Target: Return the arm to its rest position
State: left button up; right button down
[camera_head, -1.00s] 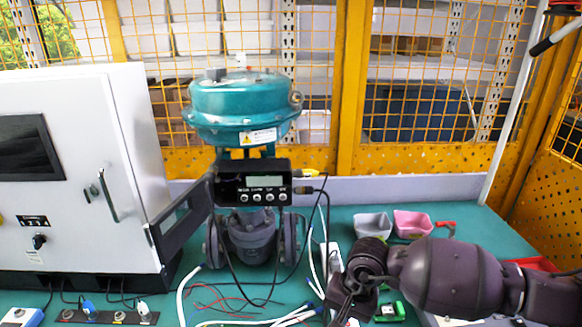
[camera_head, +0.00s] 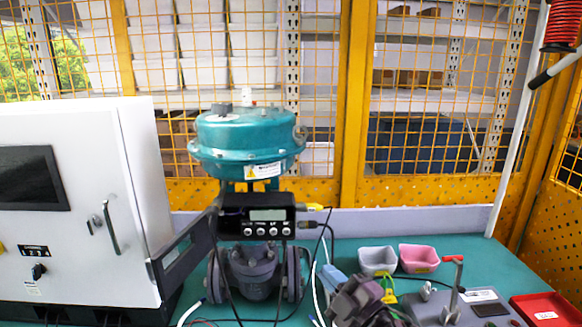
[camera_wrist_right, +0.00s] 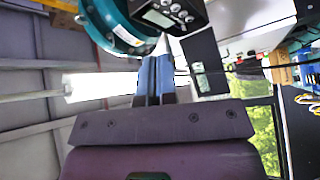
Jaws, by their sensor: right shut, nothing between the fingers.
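My right arm shows at the bottom of the head view, with the dark purple wrist (camera_head: 360,302) low and right of centre. In the right wrist view my right gripper (camera_wrist_right: 155,65) is shut, its two blue-grey fingers side by side with nothing between them. It points toward the valve positioner (camera_wrist_right: 176,12), with the teal actuator (camera_wrist_right: 112,22) beside it. In the head view the black positioner (camera_head: 262,216) with its small display sits below the teal actuator (camera_head: 247,145). My left gripper is not in view.
A white cabinet (camera_head: 85,215) stands at the left. A grey tray (camera_head: 378,261) and a pink tray (camera_head: 418,259) lie behind the right arm. A grey device with a red-tipped lever (camera_head: 452,290) and a red tray (camera_head: 543,310) are at the right. A yellow mesh fence (camera_head: 350,120) closes the back.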

jog(key=s+d+f+m+g+h, duration=0.1)
jog(key=s+d+f+m+h, duration=0.25)
jog(key=d+f+m, duration=0.35)
jog(key=s+d+f+m+h, duration=0.3)
jog(key=d+f+m+h, duration=0.2)
jog(key=f+m, duration=0.3)
jog(key=s+d+f+m+g+h, duration=0.2)
jog(key=s+d+f, duration=0.2)
jog(key=s+f, duration=0.2)
jog(key=s+d+f+m+g+h, duration=0.1)
jog(key=s+d+f+m+h, duration=0.1)
jog(key=s+d+f, duration=0.2)
jog(key=s+f, duration=0.3)
jog(key=s, duration=0.4)
jog(key=shift+s+f+g, duration=0.25)
jog(key=shift+f+g, duration=0.05)
jog(key=shift+g, duration=0.1)
